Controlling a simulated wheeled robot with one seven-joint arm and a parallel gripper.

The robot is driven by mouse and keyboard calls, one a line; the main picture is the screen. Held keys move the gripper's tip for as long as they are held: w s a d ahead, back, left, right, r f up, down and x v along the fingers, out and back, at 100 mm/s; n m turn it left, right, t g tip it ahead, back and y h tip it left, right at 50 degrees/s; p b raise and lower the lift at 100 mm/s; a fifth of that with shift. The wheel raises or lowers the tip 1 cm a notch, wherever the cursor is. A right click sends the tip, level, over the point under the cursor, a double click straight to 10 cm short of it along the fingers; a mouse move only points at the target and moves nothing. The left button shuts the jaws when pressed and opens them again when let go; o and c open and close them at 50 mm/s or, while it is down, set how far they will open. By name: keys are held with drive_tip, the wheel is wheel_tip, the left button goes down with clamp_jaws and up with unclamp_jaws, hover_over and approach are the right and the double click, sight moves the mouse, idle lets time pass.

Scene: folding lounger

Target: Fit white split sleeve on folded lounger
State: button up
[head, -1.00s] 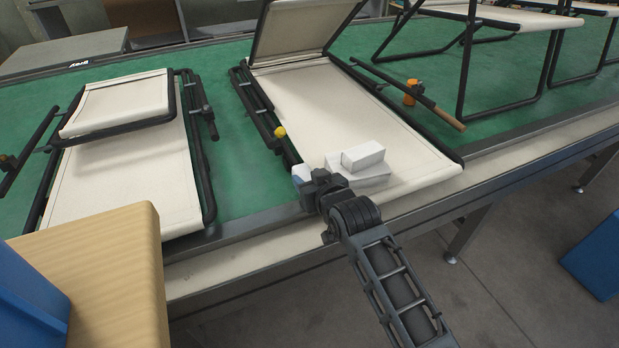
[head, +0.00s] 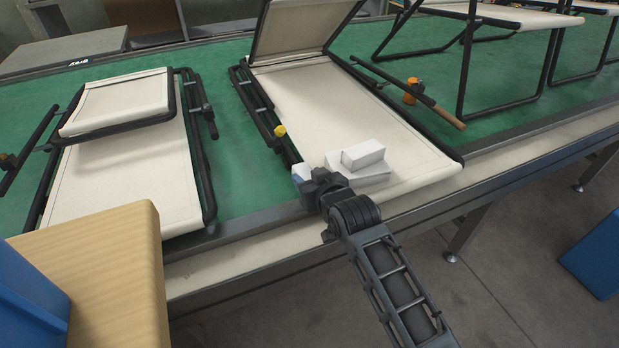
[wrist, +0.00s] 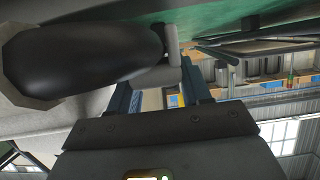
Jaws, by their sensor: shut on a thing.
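The middle lounger (head: 355,115) lies on the green bench top with its cream back panel (head: 300,28) raised at the far end. My gripper (head: 301,171) is low at its near left corner, beside the black side tubes (head: 262,110). In the wrist view my gripper (wrist: 158,90) is shut on a pale grey-white piece, which looks like the split sleeve (wrist: 159,77). A large dark rounded tube (wrist: 85,50) is close to the sleeve. I cannot tell whether the sleeve touches the tube or is around it; its slit is not visible.
White blocks (head: 363,154) lie on the lounger's near end, right beside my gripper. A wooden box (head: 95,265) stands near left.

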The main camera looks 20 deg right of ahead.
drive_tip(key=o, duration=1.1)
drive_tip(key=shift+v, duration=3.95)
